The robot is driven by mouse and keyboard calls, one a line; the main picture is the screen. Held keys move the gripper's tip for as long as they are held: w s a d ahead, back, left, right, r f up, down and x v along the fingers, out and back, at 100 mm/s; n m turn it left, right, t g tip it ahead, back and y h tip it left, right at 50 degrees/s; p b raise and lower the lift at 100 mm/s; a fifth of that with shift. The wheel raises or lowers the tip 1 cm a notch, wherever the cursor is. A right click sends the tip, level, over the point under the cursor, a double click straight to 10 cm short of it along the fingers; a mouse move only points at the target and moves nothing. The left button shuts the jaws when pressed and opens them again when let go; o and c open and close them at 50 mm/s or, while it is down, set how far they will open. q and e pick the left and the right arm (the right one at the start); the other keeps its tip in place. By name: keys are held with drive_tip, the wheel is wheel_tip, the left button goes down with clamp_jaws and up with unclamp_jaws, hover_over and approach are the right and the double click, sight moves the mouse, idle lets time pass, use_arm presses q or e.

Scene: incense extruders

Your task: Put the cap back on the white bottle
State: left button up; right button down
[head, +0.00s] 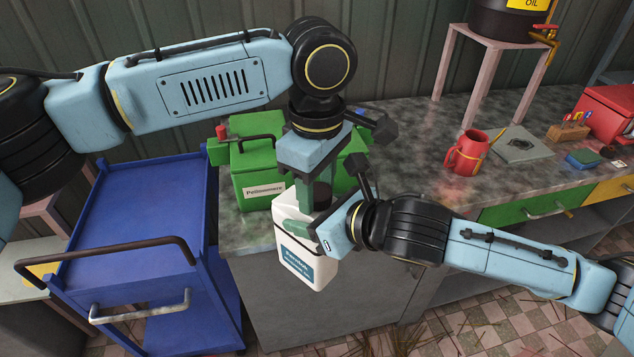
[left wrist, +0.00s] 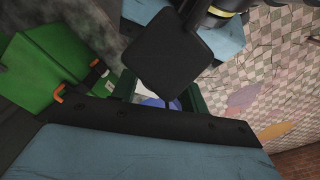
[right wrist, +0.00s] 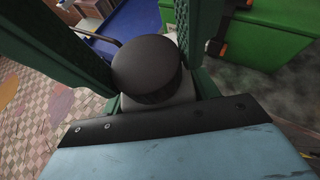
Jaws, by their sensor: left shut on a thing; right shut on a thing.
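The white bottle (head: 305,258) with a blue label hangs tilted at the front edge of the workbench in the head view. My right gripper (head: 325,232) is shut on it from the right. My left gripper (head: 316,197) points down over the bottle's top, shut on the black cap (head: 322,196). In the right wrist view the round cap (right wrist: 146,66) sits between green fingers, just above a grey shaded surface. I cannot tell whether the cap touches the bottle's neck, which is hidden. In the left wrist view a dark block and my gripper body hide most of the bottle.
A green box (head: 258,160) with a label stands on the workbench (head: 420,140) behind the bottle. A blue cart (head: 130,215) is at the left. A red mug (head: 466,152) and a grey plate (head: 522,145) stand farther right. Open floor lies below the bench front.

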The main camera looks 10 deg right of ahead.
use_arm(q)
drive_tip(key=shift+c, duration=0.8)
drive_tip(key=m, duration=0.6)
drive_tip(key=o, duration=1.1)
